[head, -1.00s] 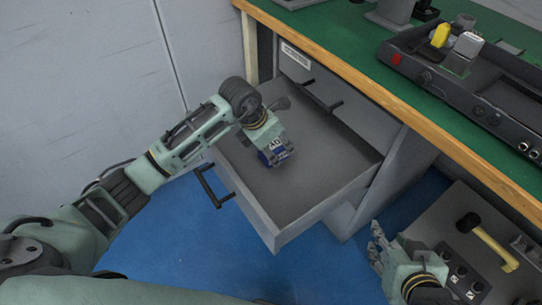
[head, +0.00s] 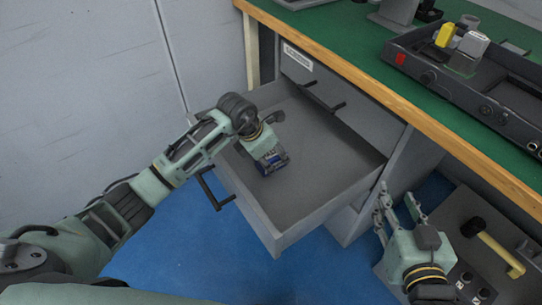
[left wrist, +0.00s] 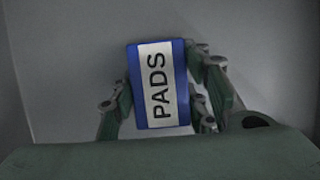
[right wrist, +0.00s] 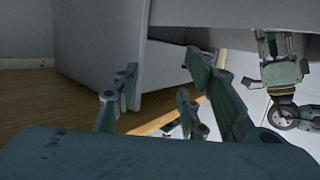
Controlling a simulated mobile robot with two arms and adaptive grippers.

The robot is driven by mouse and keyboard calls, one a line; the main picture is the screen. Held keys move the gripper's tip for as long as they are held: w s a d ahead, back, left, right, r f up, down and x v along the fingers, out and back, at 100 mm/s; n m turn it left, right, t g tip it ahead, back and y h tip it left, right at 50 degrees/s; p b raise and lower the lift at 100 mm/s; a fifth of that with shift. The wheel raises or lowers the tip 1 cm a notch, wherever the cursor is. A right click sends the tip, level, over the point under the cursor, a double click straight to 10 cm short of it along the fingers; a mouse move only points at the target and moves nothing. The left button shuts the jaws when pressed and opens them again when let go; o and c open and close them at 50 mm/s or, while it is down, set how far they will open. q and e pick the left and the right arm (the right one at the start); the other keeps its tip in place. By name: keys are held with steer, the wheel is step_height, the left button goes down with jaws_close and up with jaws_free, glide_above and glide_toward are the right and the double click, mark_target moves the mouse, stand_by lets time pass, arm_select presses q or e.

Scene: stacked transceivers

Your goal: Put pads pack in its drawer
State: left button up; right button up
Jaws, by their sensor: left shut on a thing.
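The pads pack (left wrist: 158,85) is a blue box with a white label reading PADS. My left gripper (left wrist: 165,105) is shut on it, with fingers on both sides in the left wrist view. In the head view the pack (head: 271,163) is inside the open grey drawer (head: 320,190), toward its left part; whether it touches the drawer floor I cannot tell. My left gripper (head: 270,157) reaches over the drawer's left side. My right gripper (head: 398,212) is open and empty, right of the drawer; its spread fingers show in the right wrist view (right wrist: 160,90).
A green-topped workbench (head: 350,30) with a wooden edge stands above the drawer. A closed drawer with a white label (head: 297,57) is behind. A grey case with a yellow-handled hammer (head: 497,250) lies at lower right. The rest of the open drawer is empty.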

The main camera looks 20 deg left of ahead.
mark_target(269, 153)
steer(key=shift+r, duration=0.1)
arm_select(q)
steer(key=o, duration=1.3)
arm_select(e)
steer(key=shift+w+r, duration=0.1)
steer(key=shift+r, duration=0.05)
arm_select(q)
steer(key=p+v, duration=0.1)
steer(key=v, duration=0.4)
steer(key=shift+a+r+p, duration=0.1)
steer(key=shift+r+p, duration=0.3)
steer(key=p+v, duration=0.1)
steer(key=v, duration=0.5)
steer(key=shift+s+r, duration=0.1)
steer(key=shift+r, duration=0.05)
arm_select(e)
steer(key=s+d+f+g+h, duration=0.2)
steer(key=s+d+f+g, duration=0.2)
steer(key=s+f+g, duration=0.4)
steer(key=s+f, duration=0.3)
steer(key=shift+s+d+f, duration=0.2)
steer(key=shift+d+f, duration=0.05)
